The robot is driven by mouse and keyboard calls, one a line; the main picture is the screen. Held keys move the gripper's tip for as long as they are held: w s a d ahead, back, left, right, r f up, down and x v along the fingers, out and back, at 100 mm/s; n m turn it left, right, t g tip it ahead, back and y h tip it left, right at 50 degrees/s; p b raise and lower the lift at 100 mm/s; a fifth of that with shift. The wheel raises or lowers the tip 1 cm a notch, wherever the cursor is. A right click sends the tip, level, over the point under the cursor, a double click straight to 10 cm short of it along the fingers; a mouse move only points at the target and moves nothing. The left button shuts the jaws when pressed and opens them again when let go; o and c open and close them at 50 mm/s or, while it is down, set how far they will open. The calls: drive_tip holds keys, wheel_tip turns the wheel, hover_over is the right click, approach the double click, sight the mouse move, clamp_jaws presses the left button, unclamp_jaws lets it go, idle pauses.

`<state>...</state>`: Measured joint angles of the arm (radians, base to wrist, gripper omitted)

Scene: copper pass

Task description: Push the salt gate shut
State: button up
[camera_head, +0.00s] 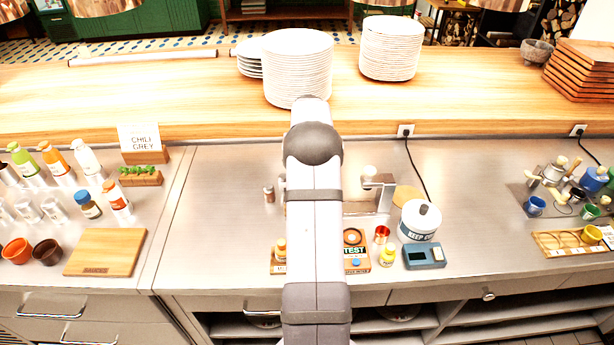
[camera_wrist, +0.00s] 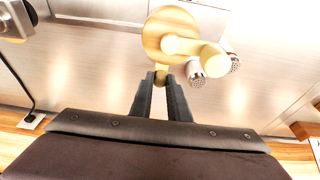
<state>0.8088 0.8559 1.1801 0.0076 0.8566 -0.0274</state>
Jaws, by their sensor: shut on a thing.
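In the wrist view, a pale wooden disc (camera_wrist: 153,38) has a thick cream rod-like part (camera_wrist: 195,49) across it and a small brass-coloured knob (camera_wrist: 160,77) at its edge. Which of these parts is the salt gate I cannot tell. My gripper (camera_wrist: 168,80) has its dark fingers close together at this knob, with a narrow gap between them. It looks shut on the knob; the contact is partly hidden by the fingers. In the head view my arm covers the gripper and the middle of the counter.
Two perforated metal tops (camera_wrist: 201,76) sit right beside the disc.

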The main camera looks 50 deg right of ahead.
drive_tip(key=shift+s+a, duration=0.15)
drive_tip(key=o, duration=0.6)
drive_tip(key=shift+r, duration=0.2)
drive_tip(key=shift+r+p, duration=2.4)
drive_tip(key=shift+r, duration=0.45)
